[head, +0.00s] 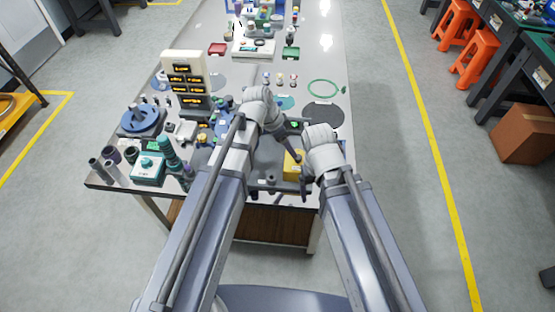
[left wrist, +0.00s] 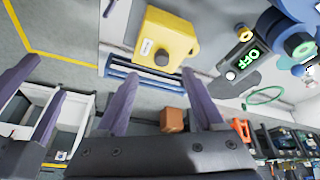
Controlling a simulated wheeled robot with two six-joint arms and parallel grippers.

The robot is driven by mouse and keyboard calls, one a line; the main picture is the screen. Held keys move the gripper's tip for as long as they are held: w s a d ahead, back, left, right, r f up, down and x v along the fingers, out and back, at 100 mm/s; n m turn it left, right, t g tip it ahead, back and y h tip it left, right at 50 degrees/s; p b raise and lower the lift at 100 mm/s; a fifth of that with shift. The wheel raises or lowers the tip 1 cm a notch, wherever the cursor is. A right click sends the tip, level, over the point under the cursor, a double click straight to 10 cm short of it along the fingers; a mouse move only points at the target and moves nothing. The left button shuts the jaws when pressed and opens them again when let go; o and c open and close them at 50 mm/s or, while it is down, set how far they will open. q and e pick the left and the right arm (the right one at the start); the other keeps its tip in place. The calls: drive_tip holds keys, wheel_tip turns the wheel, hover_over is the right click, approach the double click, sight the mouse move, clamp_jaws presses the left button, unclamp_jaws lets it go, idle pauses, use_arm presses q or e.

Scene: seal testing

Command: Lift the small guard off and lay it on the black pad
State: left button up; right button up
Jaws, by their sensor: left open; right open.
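The small guard appears to be the yellow box-like cover (head: 291,168) near the front right of the bench. It also shows in the left wrist view (left wrist: 175,35), with a white label and a dark round knob. My left gripper (left wrist: 162,74) is open and empty, its two fingers pointing toward the yellow guard with a gap between. My right gripper (head: 272,184) is open beside the guard at the bench's front edge, partly hidden by my arms. The black pad (head: 323,113) is a dark round disc flat on the bench, behind the guard and to its right.
A green ring (head: 326,88) lies beyond the pad. A white rack with displays (head: 186,80), a blue turntable (head: 142,120) and a teal box (head: 149,168) crowd the left side. A unit reading OFF (left wrist: 240,60) stands near the guard.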

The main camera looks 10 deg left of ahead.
sight(298, 160)
use_arm(q)
drive_tip(key=shift+w+f+b, duration=0.25)
drive_tip(key=shift+f+b, duration=0.65)
drive_tip(key=shift+b, duration=0.05)
drive_tip(key=b+x, duration=0.2)
drive_tip(key=x, duration=0.1)
drive_tip(key=d+b+x, duration=0.1)
drive_tip(key=b+x, duration=0.2)
drive_tip(key=shift+w+r, duration=0.15)
drive_tip(key=shift+r, duration=0.1)
clamp_jaws()
idle(0.9)
